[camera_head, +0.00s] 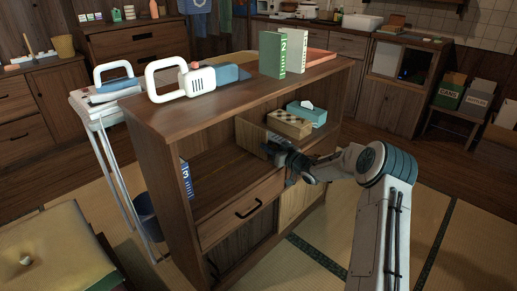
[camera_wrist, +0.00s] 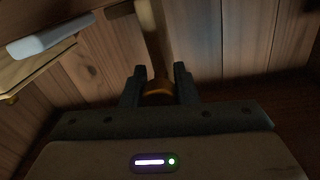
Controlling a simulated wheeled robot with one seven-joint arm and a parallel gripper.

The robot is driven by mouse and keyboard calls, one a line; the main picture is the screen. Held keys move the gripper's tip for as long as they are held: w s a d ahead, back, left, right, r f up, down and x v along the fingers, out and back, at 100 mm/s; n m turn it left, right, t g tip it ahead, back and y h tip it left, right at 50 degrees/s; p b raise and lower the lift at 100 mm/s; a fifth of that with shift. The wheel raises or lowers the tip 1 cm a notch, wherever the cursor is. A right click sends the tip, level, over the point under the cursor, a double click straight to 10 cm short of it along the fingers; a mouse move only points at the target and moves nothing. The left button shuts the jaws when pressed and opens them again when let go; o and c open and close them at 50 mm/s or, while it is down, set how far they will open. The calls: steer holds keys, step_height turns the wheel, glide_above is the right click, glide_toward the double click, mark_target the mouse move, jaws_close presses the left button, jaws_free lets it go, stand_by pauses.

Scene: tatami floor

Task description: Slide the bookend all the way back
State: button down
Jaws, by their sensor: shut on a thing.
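The bookend appears to be an upright wooden panel (camera_head: 252,137) inside the cabinet's open shelf, near its right side. My gripper (camera_head: 279,153) reaches in from the right at the panel's front end and partly hides it. In the wrist view, the two dark fingers of my gripper (camera_wrist: 159,88) are closed around an orange-brown knob-like part of the bookend (camera_wrist: 158,87). A narrow wooden upright (camera_wrist: 154,40) stands behind it. How far the bookend sits from the shelf's back cannot be told.
A blue book marked 3 (camera_head: 187,183) stands at the shelf's left; the shelf floor between is clear. A drawer (camera_head: 243,209) is below. Green book (camera_head: 272,54) stands on top.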

steer(key=shift+w+d, duration=0.25)
steer(key=shift+d, duration=0.15)
steer(key=c, duration=1.1)
jaws_free()
steer(key=shift+c, duration=0.2)
steer(key=shift+a, duration=0.1)
steer(key=p+v, duration=0.3)
steer(key=v, duration=1)
steer(key=shift+s+d, duration=0.2)
steer(key=shift+s, duration=0.15)
